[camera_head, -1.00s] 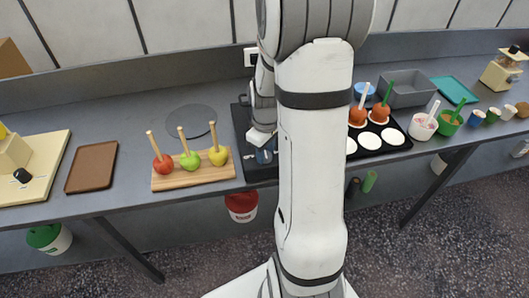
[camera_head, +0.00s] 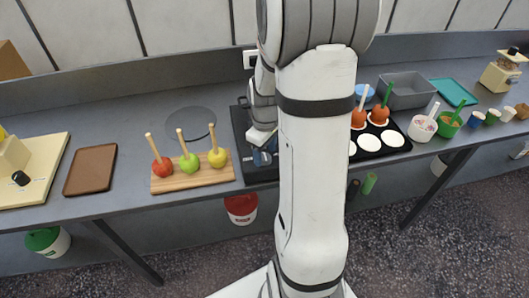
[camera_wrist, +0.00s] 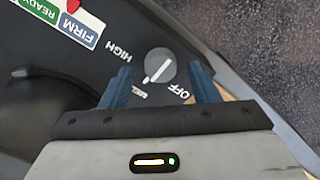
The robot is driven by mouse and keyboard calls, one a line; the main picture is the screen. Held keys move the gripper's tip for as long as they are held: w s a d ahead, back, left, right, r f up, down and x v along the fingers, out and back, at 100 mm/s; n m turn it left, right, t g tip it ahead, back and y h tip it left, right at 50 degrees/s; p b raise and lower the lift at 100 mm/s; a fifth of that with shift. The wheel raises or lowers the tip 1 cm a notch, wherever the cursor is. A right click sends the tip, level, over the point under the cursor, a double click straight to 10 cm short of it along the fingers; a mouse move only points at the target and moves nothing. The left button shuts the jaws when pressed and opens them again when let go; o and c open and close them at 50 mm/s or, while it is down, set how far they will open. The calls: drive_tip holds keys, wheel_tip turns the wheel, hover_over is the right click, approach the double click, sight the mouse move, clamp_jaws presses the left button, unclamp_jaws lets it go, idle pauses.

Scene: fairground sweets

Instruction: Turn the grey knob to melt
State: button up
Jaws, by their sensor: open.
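The grey knob (camera_wrist: 160,67) is round with a white pointer line and sits on a dark panel (camera_wrist: 75,85). The labels HIGH (camera_wrist: 119,52), OFF (camera_wrist: 180,90) and a partly hidden MELT (camera_wrist: 138,93) stand around it. The lower-left end of the line lies towards MELT. My gripper (camera_wrist: 162,84) is open, its blue fingers on either side of the knob in the picture. I cannot tell whether they touch it. In the head view my gripper (camera_head: 262,158) is over the dark cooker's front, and my arm hides the knob there.
A board (camera_head: 195,176) with apples on sticks stands just left of the cooker. A black tray (camera_head: 393,148) with white rounds and coated apples is to the right, beyond my arm. A READY/FIRM label (camera_wrist: 68,28) is on the panel.

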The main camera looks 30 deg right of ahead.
sight(265, 156)
wheel_tip(265, 156, up, 7)
drive_tip(key=shift+f, duration=0.1)
idle(0.6)
